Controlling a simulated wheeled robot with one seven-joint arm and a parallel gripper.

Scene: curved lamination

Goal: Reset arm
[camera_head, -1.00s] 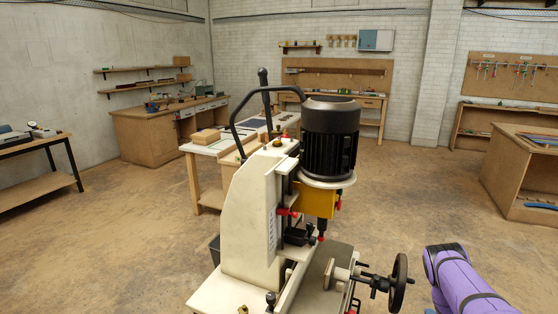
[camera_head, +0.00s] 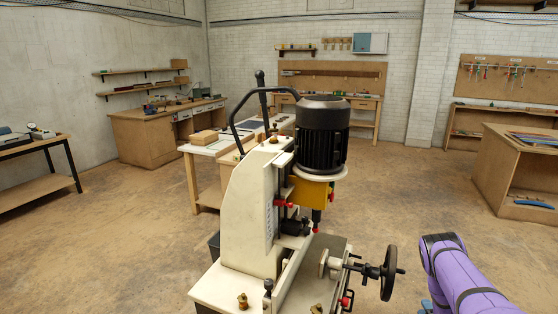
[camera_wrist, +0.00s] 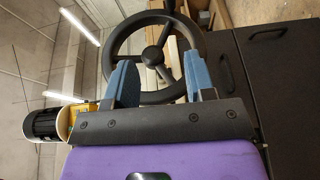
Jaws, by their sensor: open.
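My gripper (camera_wrist: 161,80) is open, its two blue fingers apart in the wrist view. A black spoked handwheel (camera_wrist: 111,48) shows behind and between the fingers. No finger is seen closed on the rim; whether they touch it cannot be told. In the head view the handwheel (camera_head: 390,273) is at the right side of a cream milling machine (camera_head: 245,225) with a black motor (camera_head: 322,135). My purple arm reaches in at the lower right, just right of the wheel. The gripper is mostly hidden there, with only a bit of blue at the bottom edge.
A workbench (camera_head: 203,149) with a small box stands behind the machine. A wooden cabinet (camera_head: 500,185) stands at the right and a black-framed table (camera_head: 38,144) at the left. Open floor (camera_head: 120,240) lies left of the machine and between it and the right cabinet.

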